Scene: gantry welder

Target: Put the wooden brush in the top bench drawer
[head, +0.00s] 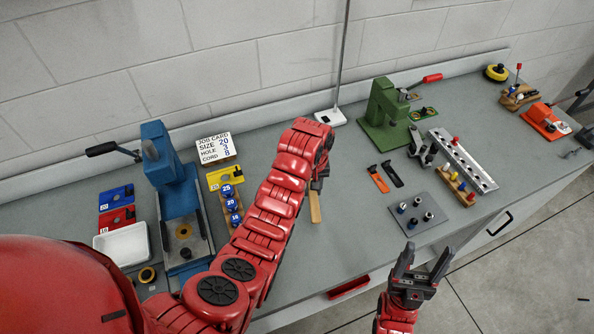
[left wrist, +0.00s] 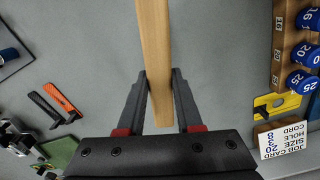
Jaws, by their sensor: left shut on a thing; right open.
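The wooden brush (head: 315,207) shows in the head view as a pale wooden strip over the middle of the bench, below my left gripper (head: 319,182). In the left wrist view its wooden length (left wrist: 154,45) runs between the two fingers of my left gripper (left wrist: 160,88), which is shut on it. Its bristles cannot be made out. My right gripper (head: 423,262) is open and empty, in front of the bench's front edge. A red drawer front or handle (head: 348,287) shows at the bench's front edge; whether a drawer is open there cannot be told.
A blue press (head: 173,170) and white tray (head: 122,244) stand left. A green press (head: 385,110), a grey peg plate (head: 417,216) and a metal hole bar (head: 463,160) stand right. A black handle (head: 500,222) is on the bench front. Bare bench lies around the brush.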

